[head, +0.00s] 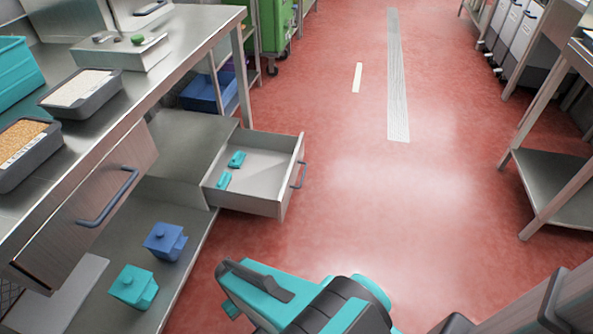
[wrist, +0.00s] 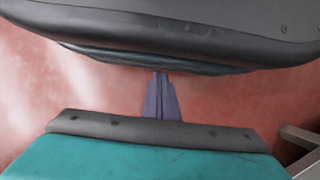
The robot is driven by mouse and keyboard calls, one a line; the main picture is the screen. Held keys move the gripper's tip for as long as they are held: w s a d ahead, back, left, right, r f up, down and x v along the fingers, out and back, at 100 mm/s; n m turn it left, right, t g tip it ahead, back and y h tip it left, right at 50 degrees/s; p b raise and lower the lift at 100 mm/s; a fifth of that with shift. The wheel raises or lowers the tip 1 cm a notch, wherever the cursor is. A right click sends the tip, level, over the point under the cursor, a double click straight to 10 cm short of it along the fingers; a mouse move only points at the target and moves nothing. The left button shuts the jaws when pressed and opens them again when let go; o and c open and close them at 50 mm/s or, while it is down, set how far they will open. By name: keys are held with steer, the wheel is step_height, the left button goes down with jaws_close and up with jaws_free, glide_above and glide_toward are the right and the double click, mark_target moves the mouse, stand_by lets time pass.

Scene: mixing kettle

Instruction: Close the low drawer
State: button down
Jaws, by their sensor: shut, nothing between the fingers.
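The low drawer (head: 289,185) stands pulled out from under the steel bench in the head view. The drawer cannot be made out in the wrist view.
The bench has an upper drawer front (head: 90,205) with a dark handle. A blue pot (head: 164,241) and a teal pot (head: 133,286) stand on the lower shelf. Red floor (head: 370,210) is clear right of the drawer. A steel table (head: 548,190) stands at the right.

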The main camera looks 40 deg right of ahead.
mark_target(283, 196)
steer(key=w+d+r+m+t+y+b, duration=0.1)
steer(key=w+d+r+m+t+b, duration=0.2)
steer(key=w+d, duration=0.75)
steer(key=w+d+r+m+t+y+b, duration=0.1)
steer(key=w+d+r+m+t+b, duration=0.15)
steer(key=w+d, duration=0.8)
steer(key=w+d+r+m+t, duration=0.1)
steer(key=d+r, duration=0.1)
steer(key=d, duration=0.4)
steer(key=w+d+r+m+t+b, duration=0.1)
steer(key=d+r+t, duration=0.1)
steer(key=d, duration=0.4)
steer(key=w+d+r+m+t+h+b, duration=0.1)
steer(key=d+r, duration=0.3)
steer(key=d, duration=0.2)
steer(key=shift+w+t, duration=0.35)
steer(key=shift+w, duration=0.05)
steer(key=s+d+r+m+t+h+b, duration=0.1)
steer(key=s+d+r+t+h, duration=0.1)
steer(key=d+r, duration=0.6)
steer(key=s+d, duration=0.1)
steer(key=d, duration=0.4)
steer(key=shift+d+m+b, duration=0.35)
steer(key=shift+d+b, duration=0.05)
